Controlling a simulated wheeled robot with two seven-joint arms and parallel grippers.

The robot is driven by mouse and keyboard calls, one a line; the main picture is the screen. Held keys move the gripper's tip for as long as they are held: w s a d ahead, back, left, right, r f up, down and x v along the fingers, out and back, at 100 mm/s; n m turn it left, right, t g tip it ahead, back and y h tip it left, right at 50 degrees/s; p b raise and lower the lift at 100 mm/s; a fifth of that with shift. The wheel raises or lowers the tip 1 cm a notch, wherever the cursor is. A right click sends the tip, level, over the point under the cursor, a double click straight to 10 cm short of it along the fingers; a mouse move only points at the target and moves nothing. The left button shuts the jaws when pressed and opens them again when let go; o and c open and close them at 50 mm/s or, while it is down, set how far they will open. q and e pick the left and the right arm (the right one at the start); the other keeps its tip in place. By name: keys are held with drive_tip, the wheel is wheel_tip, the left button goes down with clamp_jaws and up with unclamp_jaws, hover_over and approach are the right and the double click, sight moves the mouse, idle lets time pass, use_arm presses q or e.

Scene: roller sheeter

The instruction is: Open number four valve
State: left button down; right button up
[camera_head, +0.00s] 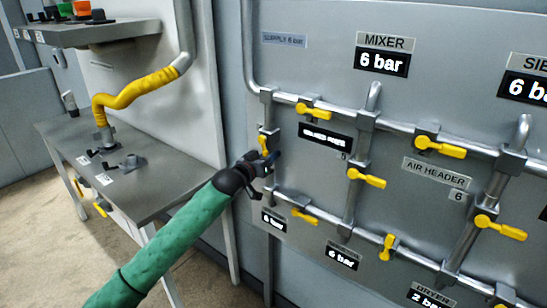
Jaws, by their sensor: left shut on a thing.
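My left gripper (268,158), black at the end of my green-sleeved arm, reaches the left vertical pipe of the wall panel. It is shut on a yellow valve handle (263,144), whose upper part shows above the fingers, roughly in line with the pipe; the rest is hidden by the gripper. Other yellow valve handles sit on the pipework: one on the top pipe (314,110), one on the middle vertical pipe (367,178), one on the lower pipe (302,215) and several more. I cannot read which valve is number four. My right gripper is not in view.
The grey panel carries labels, such as the MIXER plate (385,42) and the AIR HEADER plate (436,172). A grey bench (140,160) with a yellow hose (128,92) stands at the left. Pipes stand out from the panel close around my gripper.

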use_arm(q)
drive_tip(key=shift+w+a+f+m, duration=0.1)
drive_tip(key=shift+w+a+m, duration=0.2)
drive_tip(key=shift+m, duration=0.5)
drive_tip(key=shift+w+a+m, duration=0.2)
drive_tip(key=shift+a+m, duration=0.2)
drive_tip(key=shift+m, duration=0.4)
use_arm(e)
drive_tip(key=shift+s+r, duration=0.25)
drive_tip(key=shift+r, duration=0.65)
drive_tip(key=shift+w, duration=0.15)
use_arm(q)
drive_tip(key=c, duration=1.3)
unclamp_jaws()
drive_tip(key=shift+w, duration=0.1)
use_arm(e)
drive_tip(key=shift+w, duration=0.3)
use_arm(q)
drive_tip(key=shift+o, duration=0.2)
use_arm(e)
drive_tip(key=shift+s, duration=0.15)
